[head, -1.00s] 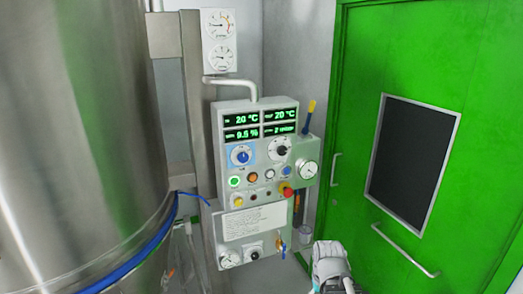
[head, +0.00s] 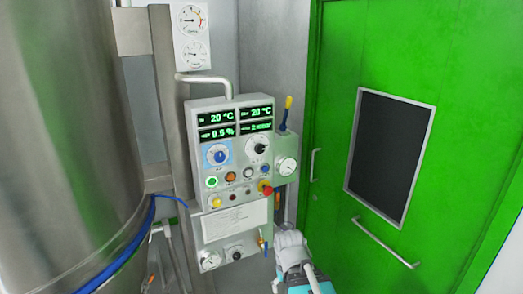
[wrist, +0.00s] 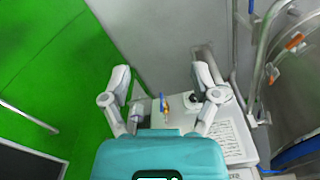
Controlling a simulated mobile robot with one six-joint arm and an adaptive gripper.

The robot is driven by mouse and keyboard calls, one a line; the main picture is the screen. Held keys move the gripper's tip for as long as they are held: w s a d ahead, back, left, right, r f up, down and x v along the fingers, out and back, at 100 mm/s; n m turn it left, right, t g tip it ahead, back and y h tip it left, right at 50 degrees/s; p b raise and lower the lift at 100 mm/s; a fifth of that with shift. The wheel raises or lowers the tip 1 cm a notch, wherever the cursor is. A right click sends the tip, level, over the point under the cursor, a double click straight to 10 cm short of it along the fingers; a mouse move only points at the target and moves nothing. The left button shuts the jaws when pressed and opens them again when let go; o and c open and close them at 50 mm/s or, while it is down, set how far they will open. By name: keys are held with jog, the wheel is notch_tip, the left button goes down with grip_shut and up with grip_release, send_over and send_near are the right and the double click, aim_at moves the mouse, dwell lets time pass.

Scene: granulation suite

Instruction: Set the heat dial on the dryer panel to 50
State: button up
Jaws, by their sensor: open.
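The dryer panel (head: 208,120) hangs upright near the centre of the head view, with green readouts on top. Below them are two dials: a blue knob on a blue plate (head: 219,155) at left and a black knob on a white round scale (head: 257,147) at right. Their lettering is too small to read, so I cannot tell which is the heat dial. My gripper (head: 290,245) is below and right of the panel, apart from the dials. In the wrist view my gripper (wrist: 162,77) is open and empty, its two fingers spread.
Coloured buttons, a red knob (head: 265,187) and a side gauge (head: 287,166) crowd the panel. A lower box (head: 230,232) carries a paper label. A steel vessel (head: 65,130) stands left, a green door (head: 335,150) right.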

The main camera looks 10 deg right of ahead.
jog(key=shift+o, duration=0.3)
jog(key=shift+w+d, duration=0.15)
jog(key=shift+w, duration=0.3)
jog(key=t+y+b, duration=0.4)
jog(key=t+b, duration=0.1)
jog(key=t, duration=1.6)
send_near(261, 151)
notch_tip(261, 151, down, 2)
jog(key=s+d, duration=0.2)
jog(key=shift+s+a+r+n+t+y, duration=0.1)
jog(key=shift+a+r+n+t+y, duration=0.25)
jog(key=shift+a+y, duration=0.3)
jog(key=shift+d, duration=0.1)
jog(key=p+x, duration=0.5)
jog(key=x, duration=0.8)
jog(key=shift+w, duration=0.4)
